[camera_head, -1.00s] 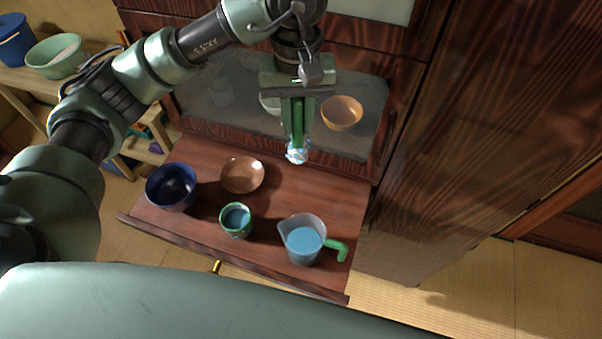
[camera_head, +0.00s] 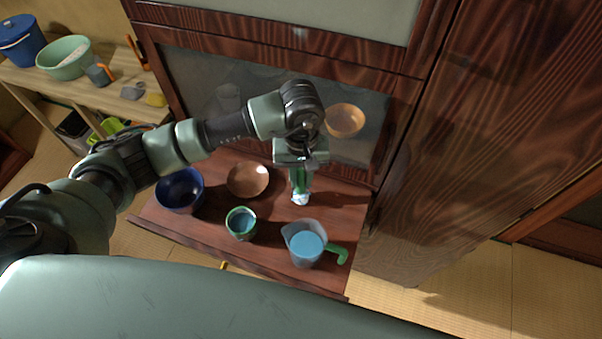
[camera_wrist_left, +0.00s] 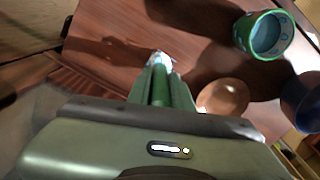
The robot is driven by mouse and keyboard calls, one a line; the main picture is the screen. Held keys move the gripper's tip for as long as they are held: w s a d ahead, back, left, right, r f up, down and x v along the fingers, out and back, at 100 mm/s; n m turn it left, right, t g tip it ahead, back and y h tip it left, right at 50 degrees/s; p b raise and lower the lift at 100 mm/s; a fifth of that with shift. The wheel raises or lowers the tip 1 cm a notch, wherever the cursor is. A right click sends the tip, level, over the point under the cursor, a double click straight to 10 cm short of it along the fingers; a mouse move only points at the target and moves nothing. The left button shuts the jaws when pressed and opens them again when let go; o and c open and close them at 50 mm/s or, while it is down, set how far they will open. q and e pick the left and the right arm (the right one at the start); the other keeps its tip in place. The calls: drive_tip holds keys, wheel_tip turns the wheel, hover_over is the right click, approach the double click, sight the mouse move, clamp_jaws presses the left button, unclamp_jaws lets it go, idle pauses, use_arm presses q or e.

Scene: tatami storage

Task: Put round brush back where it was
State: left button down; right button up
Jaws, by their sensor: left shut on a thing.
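The round brush (camera_head: 300,198) shows as a pale, whitish-blue head below my left gripper (camera_head: 300,178). The gripper is shut on its green handle and points down over the right back part of the wooden shelf board (camera_head: 335,205). In the left wrist view the green handle (camera_wrist_left: 160,86) lies between the fingers, with the pale head (camera_wrist_left: 159,57) beyond them. The head is at or just above the board; I cannot tell whether it touches. My right gripper is not in view.
On the board stand a dark blue bowl (camera_head: 180,190), a brown bowl (camera_head: 248,180), a green-rimmed cup (camera_head: 241,223) and a measuring jug (camera_head: 304,244) with blue contents. An orange bowl (camera_head: 344,120) is behind the cabinet glass. The board's right back is clear.

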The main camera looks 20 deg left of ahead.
use_arm(q)
drive_tip(key=shift+f+b, duration=0.2)
drive_tip(key=shift+b, duration=0.15)
drive_tip(key=c, duration=1.3)
unclamp_jaws()
drive_tip(key=shift+r, duration=0.1)
drive_tip(key=shift+r, duration=0.1)
drive_tip(key=shift+r+p, duration=0.25)
drive_tip(key=shift+p, duration=0.3)
wheel_tip(320, 180, up, 11)
drive_tip(key=b, duration=0.4)
drive_tip(key=shift+b, duration=0.3)
drive_tip(key=shift+r, duration=0.35)
